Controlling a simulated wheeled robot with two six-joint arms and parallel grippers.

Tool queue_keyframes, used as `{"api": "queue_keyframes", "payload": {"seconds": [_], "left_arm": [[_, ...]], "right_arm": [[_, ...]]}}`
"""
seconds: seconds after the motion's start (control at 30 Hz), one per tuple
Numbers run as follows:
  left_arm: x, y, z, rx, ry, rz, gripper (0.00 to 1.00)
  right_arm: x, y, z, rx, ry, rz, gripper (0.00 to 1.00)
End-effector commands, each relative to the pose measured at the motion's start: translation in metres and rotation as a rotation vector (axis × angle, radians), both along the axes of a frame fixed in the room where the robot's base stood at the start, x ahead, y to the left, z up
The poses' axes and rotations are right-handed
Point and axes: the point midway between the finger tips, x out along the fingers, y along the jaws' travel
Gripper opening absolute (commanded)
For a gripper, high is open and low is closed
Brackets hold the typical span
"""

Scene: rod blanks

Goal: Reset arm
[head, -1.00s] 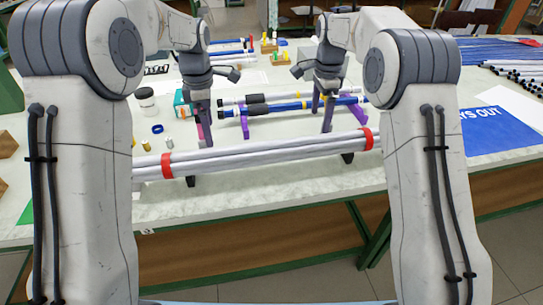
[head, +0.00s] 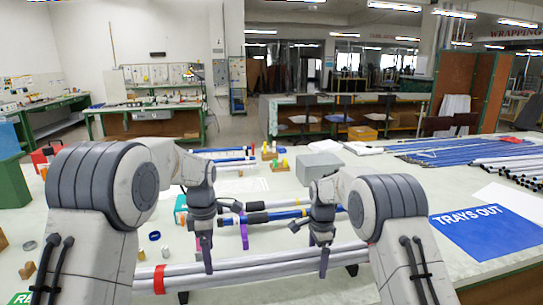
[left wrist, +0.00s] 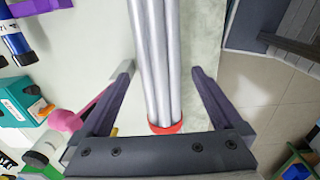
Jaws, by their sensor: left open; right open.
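A bundle of long white rods (head: 265,267) with a red band (head: 159,279) near its left end lies across the front of the table. The bundle also shows in the left wrist view (left wrist: 160,45), with a red band (left wrist: 167,128). My left gripper (head: 208,266) is open over the left part of the bundle. In the left wrist view its fingers (left wrist: 162,70) appear on either side of the rods, apart from them. My right gripper (head: 323,270) is open over the right part of the bundle. Whether its fingers touch the rods I cannot tell.
Behind the bundle, blue and white rods (head: 290,214) rest on a purple stand (head: 244,234). A grey box (head: 318,168) stands further back. A blue "TRAYS OUT" sheet (head: 485,232) and many loose rods (head: 450,150) lie at the right. Small jars and rings sit at the left.

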Motion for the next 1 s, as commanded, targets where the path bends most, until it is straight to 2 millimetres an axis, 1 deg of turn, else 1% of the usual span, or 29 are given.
{"api": "queue_keyframes", "payload": {"seconds": [0.03,0.1,0.23,0.4,0.63,0.77,0.83,0.93,1.0], "left_arm": [[0.000,0.000,-0.009,0.001,0.002,0.000,1.00],[0.000,0.000,-0.018,0.001,0.002,0.000,1.00],[0.001,0.000,-0.029,0.000,0.000,0.000,1.00],[0.001,0.000,-0.034,0.000,-0.001,0.000,1.00],[0.001,0.000,-0.034,0.000,-0.002,0.000,1.00],[0.001,0.000,-0.031,0.000,-0.003,0.000,1.00],[0.002,0.000,-0.025,0.000,-0.004,0.000,1.00],[0.001,0.000,-0.011,0.000,-0.005,0.000,1.00],[0.002,0.000,0.002,-0.001,-0.007,0.000,1.00]], "right_arm": [[0.000,0.000,0.000,0.000,0.001,0.000,1.00],[0.000,0.000,0.000,0.000,0.001,0.000,1.00],[0.000,0.000,0.000,0.000,0.001,0.000,1.00],[0.000,0.000,0.000,0.000,0.001,0.000,1.00],[0.000,0.000,0.000,0.000,0.001,0.000,1.00],[0.000,0.000,0.000,0.000,0.001,0.000,1.00],[0.000,0.000,0.000,0.000,0.001,0.000,1.00],[0.000,0.000,0.000,0.000,0.001,0.000,1.00],[0.000,0.000,0.000,0.000,0.001,0.000,1.00]]}}
